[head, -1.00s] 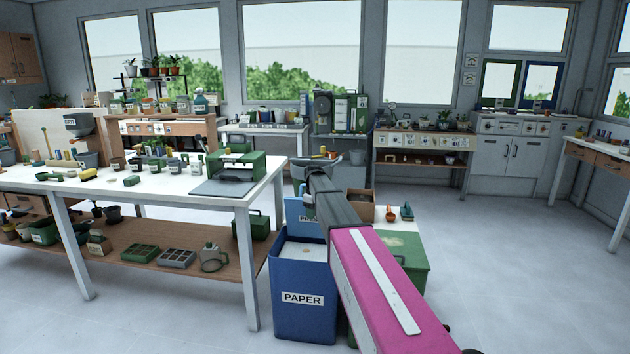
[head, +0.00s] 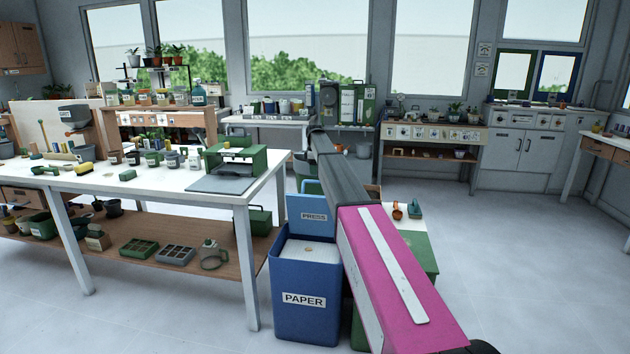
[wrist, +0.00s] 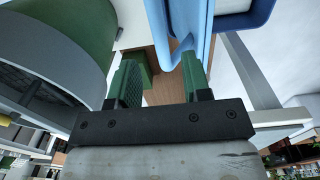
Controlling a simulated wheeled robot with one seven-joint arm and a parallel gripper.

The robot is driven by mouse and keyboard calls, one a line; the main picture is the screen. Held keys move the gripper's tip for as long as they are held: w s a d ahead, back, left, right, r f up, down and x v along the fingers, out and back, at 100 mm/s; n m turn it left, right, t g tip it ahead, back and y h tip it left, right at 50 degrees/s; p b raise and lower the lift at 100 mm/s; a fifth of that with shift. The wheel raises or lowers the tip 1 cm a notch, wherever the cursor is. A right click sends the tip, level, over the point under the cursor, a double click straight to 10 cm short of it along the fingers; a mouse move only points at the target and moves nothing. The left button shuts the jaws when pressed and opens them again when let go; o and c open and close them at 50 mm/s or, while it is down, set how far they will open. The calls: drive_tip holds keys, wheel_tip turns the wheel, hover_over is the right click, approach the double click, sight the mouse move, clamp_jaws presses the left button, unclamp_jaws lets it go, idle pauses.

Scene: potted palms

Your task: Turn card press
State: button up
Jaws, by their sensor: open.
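A green box-shaped device (head: 245,158) with a grey sheet in front stands on the right end of the white table in the head view; I cannot tell if it is the card press. A light blue panel (wrist: 205,30) is beyond the right finger. In the head view my own arm hides the gripper.
The white table (head: 140,195) with pots and tools is at left, with a wooden shelf (head: 195,262) below. A large green round thing (wrist: 60,45) is upper left in the wrist view. A green cabinet (head: 421,250) stands right of my arm. Floor at right is clear.

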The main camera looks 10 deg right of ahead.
wheel_tip(320, 180, down, 5)
drive_tip(key=shift+f, duration=0.15)
clamp_jaws()
drive_tip(key=s+a+f+t+h, duration=0.1)
drive_tip(key=s+a+t, duration=0.25)
drive_tip(key=s, duration=0.75)
drive_tip(key=s+a+f+t+h, duration=0.1)
drive_tip(key=s+a+f+t, duration=0.1)
drive_tip(key=s+f, duration=0.7)
drive_tip(key=s+a+f+t, duration=0.3)
drive_tip(key=s+a+f, duration=0.1)
drive_tip(key=s+f, duration=0.6)
drive_tip(key=shift+h, duration=0.4)
drive_tip(key=shift+a, duration=0.1)
